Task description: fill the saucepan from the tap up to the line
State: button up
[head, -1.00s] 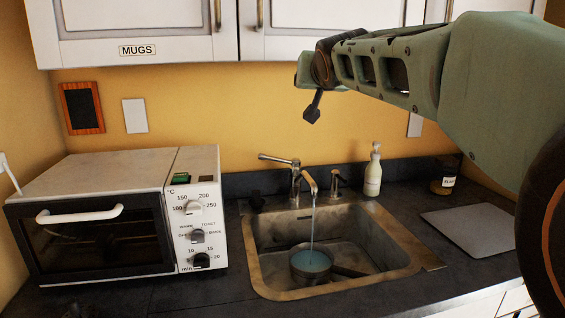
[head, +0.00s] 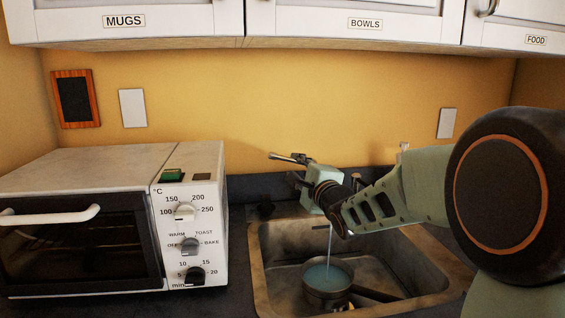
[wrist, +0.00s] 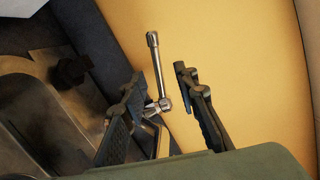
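The saucepan (head: 328,299) stands in the sink (head: 258,285) with its dark handle pointing right. Bluish water is in it, and a thin stream (head: 329,245) falls into it. No fill line can be made out. The tap lever (head: 288,157) shows just beyond my gripper (head: 298,179), which hides most of the tap. In the wrist view the metal tap lever (wrist: 153,60) stands between the two fingers of my gripper (wrist: 159,78). The fingers are apart, and I see no clear grip on the lever.
A white toaster oven (head: 190,220) stands on the counter left of the sink. Cupboards labelled MUGS, BOWLS and FOOD (head: 350,20) hang above. My arm covers the right side of the sink and the counter there.

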aim_at(283, 159)
jog(key=shift+m, duration=0.5)
jog(key=x, duration=0.7)
jog(key=b+x, duration=0.1)
jog(key=x, duration=0.2)
jog(key=shift+w+a+f, duration=0.3)
jog(key=shift+f, duration=0.05)
jog(key=shift+c, duration=0.5)
grip_shut()
